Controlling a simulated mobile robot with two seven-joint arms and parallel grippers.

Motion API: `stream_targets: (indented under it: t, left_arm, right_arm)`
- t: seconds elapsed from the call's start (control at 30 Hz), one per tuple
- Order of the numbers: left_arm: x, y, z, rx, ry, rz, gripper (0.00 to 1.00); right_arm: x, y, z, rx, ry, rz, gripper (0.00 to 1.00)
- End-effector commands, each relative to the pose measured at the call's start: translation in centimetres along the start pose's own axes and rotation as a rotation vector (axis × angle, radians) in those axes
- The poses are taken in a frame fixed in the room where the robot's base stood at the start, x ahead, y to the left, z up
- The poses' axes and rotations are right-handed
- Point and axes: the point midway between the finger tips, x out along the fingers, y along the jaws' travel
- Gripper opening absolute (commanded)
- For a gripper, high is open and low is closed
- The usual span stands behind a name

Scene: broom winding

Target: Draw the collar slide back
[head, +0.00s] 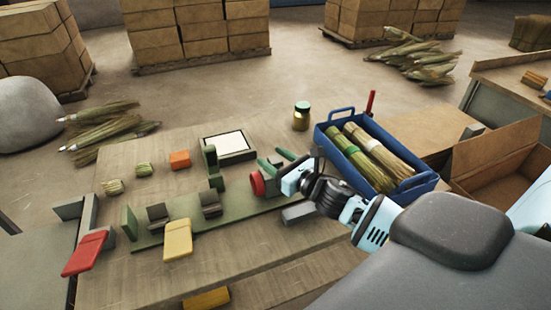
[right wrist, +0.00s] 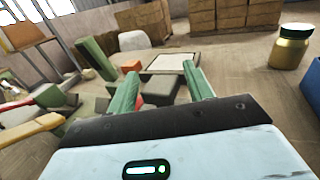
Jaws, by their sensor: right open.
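A yellow paddle (head: 178,239) sticks out at the front and a red paddle (head: 85,253) at the left end. I cannot tell which part is the collar slide. My right gripper (head: 276,161) is open, its green fingers spread just beside and above the red knob. In the right wrist view the open gripper (right wrist: 160,85) shows nothing clearly held. My left gripper is not in view.
A blue tray (head: 420,186) of straw bundles (head: 370,160) stands right of my right gripper. A jar (head: 301,116), a framed white pad (head: 229,146) and an orange block (head: 179,159) are behind the bed. The bench front right is mostly bare.

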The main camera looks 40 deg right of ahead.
Motion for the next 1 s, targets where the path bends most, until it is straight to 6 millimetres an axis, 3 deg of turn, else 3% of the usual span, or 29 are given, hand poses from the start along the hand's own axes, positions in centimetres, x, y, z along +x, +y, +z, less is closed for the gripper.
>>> stream_targets:
  t: [0.27,0.67,0.83,1.0]
  left_arm:
    - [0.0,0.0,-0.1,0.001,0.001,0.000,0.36]
    - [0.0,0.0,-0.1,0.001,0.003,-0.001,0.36]
    - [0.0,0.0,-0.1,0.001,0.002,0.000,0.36]
    - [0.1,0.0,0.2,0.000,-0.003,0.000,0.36]
  right_arm:
    - [0.1,0.0,0.0,0.001,0.001,0.001,0.52]
    - [0.1,0.0,0.0,0.001,0.000,0.001,0.01]
    - [-0.1,-0.3,-0.1,0.000,0.001,0.000,0.00]
    - [-1.1,-2.8,-0.2,-0.003,0.003,-0.002,0.00]
